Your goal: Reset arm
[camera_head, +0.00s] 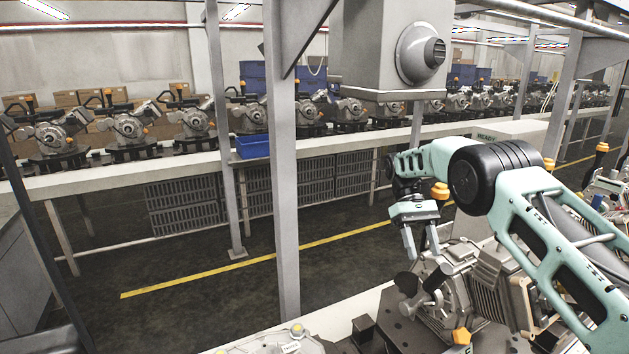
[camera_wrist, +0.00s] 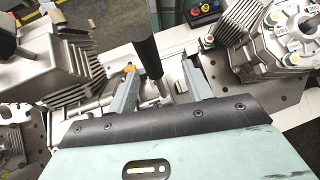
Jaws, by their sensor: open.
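My gripper (camera_head: 421,240) is open at the end of my green arm. In the head view it points down just above a grey motor-like unit (camera_head: 445,300) at the lower right. In the wrist view the two fingers of my gripper (camera_wrist: 158,92) stand apart. A black cylindrical handle (camera_wrist: 147,52) shows near the left finger and partly between the fingers. I cannot tell whether a finger touches it. Part of the unit is hidden behind my arm in the head view.
Another finned unit (camera_wrist: 65,70) and a round metal housing (camera_wrist: 285,40) flank my gripper in the wrist view. A grey post (camera_head: 283,170) stands left of my arm. A far conveyor (camera_head: 110,172) carries several units. A blue bin (camera_head: 252,146) hangs at its edge. The floor between is clear.

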